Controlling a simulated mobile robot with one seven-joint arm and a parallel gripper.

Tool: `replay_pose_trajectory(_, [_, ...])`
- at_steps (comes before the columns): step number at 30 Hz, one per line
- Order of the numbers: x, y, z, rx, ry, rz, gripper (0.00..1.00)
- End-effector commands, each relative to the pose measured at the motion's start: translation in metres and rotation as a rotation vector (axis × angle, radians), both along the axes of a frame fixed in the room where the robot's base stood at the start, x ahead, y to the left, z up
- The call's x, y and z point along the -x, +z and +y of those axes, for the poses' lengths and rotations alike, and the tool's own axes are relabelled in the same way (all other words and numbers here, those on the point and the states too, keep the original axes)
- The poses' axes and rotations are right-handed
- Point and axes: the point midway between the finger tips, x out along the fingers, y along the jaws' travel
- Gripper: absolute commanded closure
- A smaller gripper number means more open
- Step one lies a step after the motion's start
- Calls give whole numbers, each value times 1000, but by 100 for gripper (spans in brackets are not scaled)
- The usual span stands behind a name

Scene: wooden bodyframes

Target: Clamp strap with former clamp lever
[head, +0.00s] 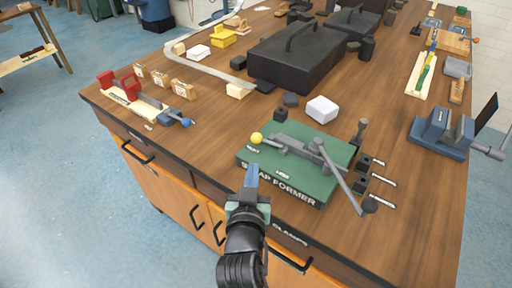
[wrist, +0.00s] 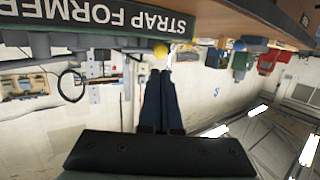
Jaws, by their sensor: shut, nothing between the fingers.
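The strap former (head: 265,165) is a green base plate on the wooden bench top, near its front edge, with grey metalwork on it. A yellow ball knob (head: 257,138) sits at the left end of a grey bar, and a long grey lever (head: 335,172) with a dark knob slopes to the lower right. I cannot tell a separate strap in the metalwork. My gripper (head: 251,175) is just in front of the former's left part, apart from the yellow knob. In the wrist view, its blue fingers (wrist: 158,88) are together and empty, pointing towards the yellow knob (wrist: 160,49).
Dark posts and small blocks stand to the right of the former. A white block (head: 322,109) and large black case (head: 298,58) are behind it. A blue vise (head: 440,133) is at right, a red-clamped fixture (head: 130,88) at left.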

Motion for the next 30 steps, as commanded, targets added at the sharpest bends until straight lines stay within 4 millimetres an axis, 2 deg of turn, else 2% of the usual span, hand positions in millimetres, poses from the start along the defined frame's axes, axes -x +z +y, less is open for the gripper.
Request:
replay_pose_trajectory(9, [-53,-8,-5,-1,-1,-1,100])
replay_pose_trajectory(15, [-76,-14,-8,-1,-1,-1,100])
replay_pose_trajectory(21, [-87,-16,-8,0,0,-1,100])
replay_pose_trajectory(30, [-88,-17,-9,0,0,-1,100])
